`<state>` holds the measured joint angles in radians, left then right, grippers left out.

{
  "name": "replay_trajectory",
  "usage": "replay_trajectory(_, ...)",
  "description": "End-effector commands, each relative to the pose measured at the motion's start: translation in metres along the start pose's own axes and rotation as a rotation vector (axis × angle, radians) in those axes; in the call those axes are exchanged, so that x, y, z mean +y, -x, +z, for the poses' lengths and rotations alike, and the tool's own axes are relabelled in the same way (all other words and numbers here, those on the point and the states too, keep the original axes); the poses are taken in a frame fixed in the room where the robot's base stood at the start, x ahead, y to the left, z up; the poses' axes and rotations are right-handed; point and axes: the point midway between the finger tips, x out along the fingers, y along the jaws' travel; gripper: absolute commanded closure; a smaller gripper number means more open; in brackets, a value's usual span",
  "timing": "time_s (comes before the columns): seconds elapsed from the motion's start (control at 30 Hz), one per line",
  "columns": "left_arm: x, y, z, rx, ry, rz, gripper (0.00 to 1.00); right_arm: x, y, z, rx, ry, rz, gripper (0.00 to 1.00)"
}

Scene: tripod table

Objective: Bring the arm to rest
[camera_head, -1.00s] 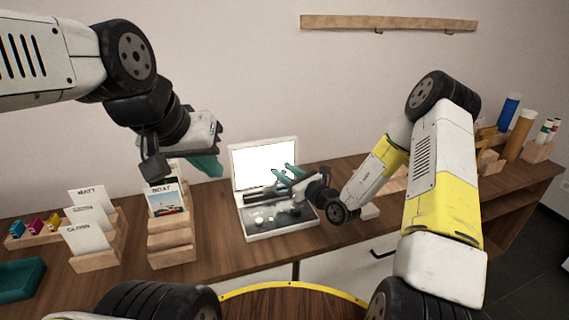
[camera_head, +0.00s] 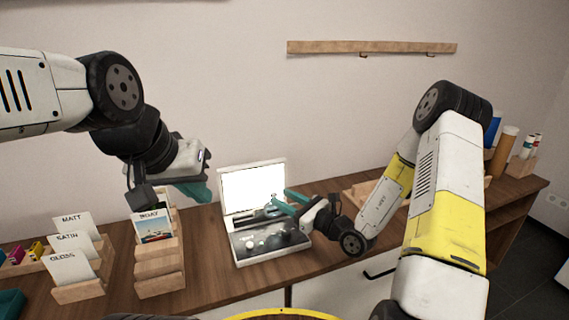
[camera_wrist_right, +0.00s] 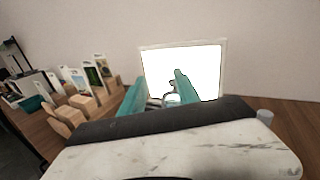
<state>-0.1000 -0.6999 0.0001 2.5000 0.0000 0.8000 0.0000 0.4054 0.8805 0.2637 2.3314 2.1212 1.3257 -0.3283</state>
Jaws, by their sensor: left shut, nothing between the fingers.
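My left gripper (camera_head: 196,191) hangs at the left of the head view, its teal fingers shut together and empty, above the counter and in front of the wall. My right gripper (camera_head: 284,203) has its two teal fingers apart. It is in front of an open case (camera_head: 262,243) with a bright white lid panel (camera_head: 253,188) and small round items in its base. In the right wrist view the two fingers (camera_wrist_right: 158,92) stand apart, overlapping the lit panel (camera_wrist_right: 205,62). I cannot tell how far the fingertips are from the case.
Wooden card holders (camera_head: 160,280) with cards labelled MATT, SATIN and GLOSS stand on the counter at left. A wooden rail (camera_head: 370,48) is on the wall. Tubes and wooden holders (camera_head: 500,150) stand at the right end. Bare counter (camera_head: 205,235) shows left of the case.

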Motion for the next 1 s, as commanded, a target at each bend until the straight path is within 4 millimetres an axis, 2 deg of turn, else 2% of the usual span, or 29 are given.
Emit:
replay_trajectory(0.03, 0.000, 0.000, 0.000, 0.000, 0.000, 0.000, 1.00, 0.011, -0.002, 0.021, -0.015, 0.058, 0.066, 0.62)
replay_trajectory(0.1, 0.000, 0.000, 0.000, 0.000, 0.000, 0.000, 1.00, 0.035, -0.001, 0.052, -0.034, 0.153, 0.190, 0.62)
replay_trajectory(0.2, 0.000, 0.000, 0.000, 0.000, 0.000, 0.000, 1.00, 0.074, 0.010, 0.091, -0.043, 0.319, 0.385, 0.62)
replay_trajectory(0.3, 0.000, 0.000, 0.000, 0.000, 0.000, 0.000, 1.00, 0.111, 0.030, 0.117, -0.029, 0.496, 0.571, 0.62)
replay_trajectory(0.4, 0.000, 0.000, 0.000, 0.000, 0.000, 0.000, 1.00, 0.141, 0.057, 0.134, 0.002, 0.684, 0.740, 0.62)
replay_trajectory(0.5, 0.000, 0.000, 0.000, 0.000, 0.000, 0.000, 1.00, 0.160, 0.088, 0.144, 0.054, 0.883, 0.889, 0.62)
replay_trajectory(0.6, 0.000, 0.000, 0.000, 0.000, 0.000, 0.000, 1.00, 0.169, 0.121, 0.149, 0.121, 1.092, 1.016, 0.62)
replay_trajectory(0.73, 0.000, 0.000, 0.000, 0.000, 0.000, 0.000, 1.00, 0.164, 0.163, 0.155, 0.234, 1.375, 1.141, 0.62)
replay_trajectory(0.9, 0.000, 0.000, 0.000, 0.000, 0.000, 0.000, 1.00, 0.136, 0.212, 0.172, 0.417, 1.754, 1.224, 0.62)
replay_trajectory(1.0, 0.000, 0.000, 0.000, 0.000, 0.000, 0.000, 1.00, 0.116, 0.234, 0.186, 0.523, 1.944, 1.231, 0.62)
